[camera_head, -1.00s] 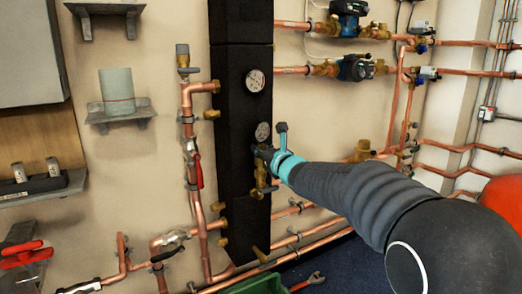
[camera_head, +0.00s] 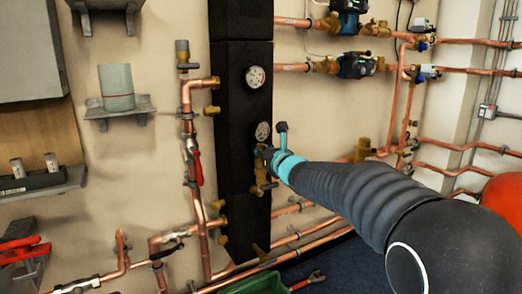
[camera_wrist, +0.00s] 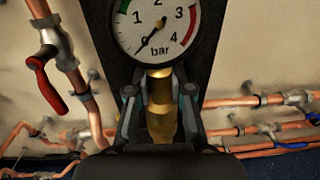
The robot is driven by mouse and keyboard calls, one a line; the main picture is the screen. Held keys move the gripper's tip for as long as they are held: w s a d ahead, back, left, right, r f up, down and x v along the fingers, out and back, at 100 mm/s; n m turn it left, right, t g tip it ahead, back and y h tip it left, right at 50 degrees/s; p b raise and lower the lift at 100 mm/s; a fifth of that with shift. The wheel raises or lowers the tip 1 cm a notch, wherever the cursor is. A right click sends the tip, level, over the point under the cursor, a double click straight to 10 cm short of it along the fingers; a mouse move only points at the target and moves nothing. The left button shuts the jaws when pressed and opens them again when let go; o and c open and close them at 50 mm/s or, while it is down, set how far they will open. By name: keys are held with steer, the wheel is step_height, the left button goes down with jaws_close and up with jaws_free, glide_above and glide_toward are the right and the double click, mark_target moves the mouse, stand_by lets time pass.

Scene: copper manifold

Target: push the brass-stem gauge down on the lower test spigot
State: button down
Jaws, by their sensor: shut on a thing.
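The brass-stem gauge (camera_head: 263,131) has a round white dial and stands upright in front of the lower part of the black column. In the wrist view its dial (camera_wrist: 158,28) fills the top, with the needle near 0 bar. My gripper (camera_head: 266,154) is at the gauge's stem, just below the dial. In the wrist view my gripper (camera_wrist: 160,98) is shut on the brass stem (camera_wrist: 160,88), one finger on each side. A brass fitting, probably the lower test spigot (camera_wrist: 161,126), shows directly below the stem. I cannot tell whether stem and spigot are fully seated.
A second gauge (camera_head: 255,78) sits higher on the black column (camera_head: 238,110). Copper pipes with a red-handled valve (camera_head: 197,168) run close on the left. More pipes and pumps (camera_head: 355,66) are at the right. A green bin (camera_head: 258,285) is on the floor.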

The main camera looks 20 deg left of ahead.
steer(key=shift+f+b, duration=0.4)
steer(key=shift+b, duration=0.15)
steer(key=c, duration=1)
jaws_free()
steer(key=shift+o, duration=0.2)
steer(key=shift+f, duration=0.1)
steer(key=v, duration=1.2)
steer(key=shift+s+m, duration=0.1)
steer(key=shift+m, duration=0.2)
